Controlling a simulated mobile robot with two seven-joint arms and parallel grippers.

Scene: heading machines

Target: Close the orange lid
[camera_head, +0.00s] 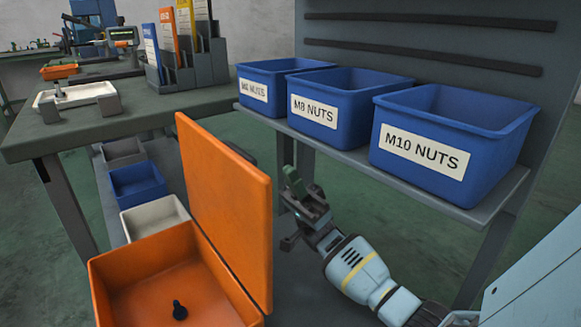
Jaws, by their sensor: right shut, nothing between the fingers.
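The orange lid (228,205) stands upright, open, along the right side of the orange box (128,270). A dark bolt-like piece (179,310) is on the floor of the box. My right gripper (288,212) is just to the right of the lid, on its outer side, with its arm coming from the lower right. Its fingers are shut and empty. A gap shows between it and the lid; whether any part touches is hard to tell. My left gripper is not in this view.
Blue nut bins (448,138) stand on a grey shelf (345,158) above and behind my right gripper. A workbench (130,107) with folders and a white tray (76,96) is at the left. Smaller bins (137,185) line up behind the box.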

